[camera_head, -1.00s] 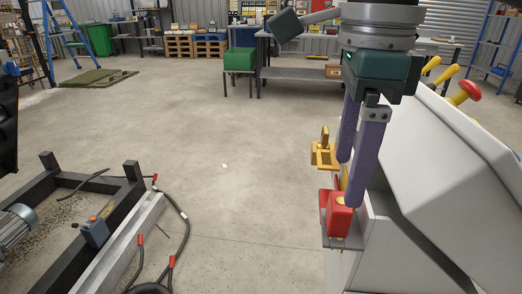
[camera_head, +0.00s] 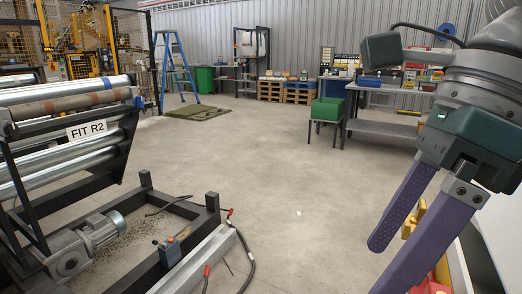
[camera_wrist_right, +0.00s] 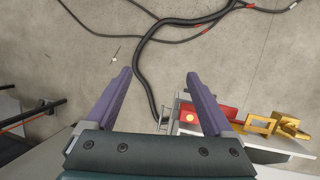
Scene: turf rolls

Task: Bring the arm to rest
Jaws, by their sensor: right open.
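My right gripper (camera_head: 388,265) comes in from the right in the head view, with its two purple fingers spread and pointing down and left. In the right wrist view the open gripper (camera_wrist_right: 158,76) has nothing between its fingers, only floor and a black cable beyond. A red block (camera_wrist_right: 208,116) lies beside the right finger in that view, with yellow brackets (camera_wrist_right: 258,124) further right. In the head view the red block (camera_head: 437,286) and a yellow part (camera_head: 411,220) are partly hidden behind the fingers. My left gripper is not in view.
A roller stand marked FIT R2 (camera_head: 85,130) and a frame with a motor (camera_head: 95,232) stand on the left. A black cable (camera_head: 247,255) lies on the floor. A green box (camera_head: 327,109) stands on a small table. The middle floor is clear.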

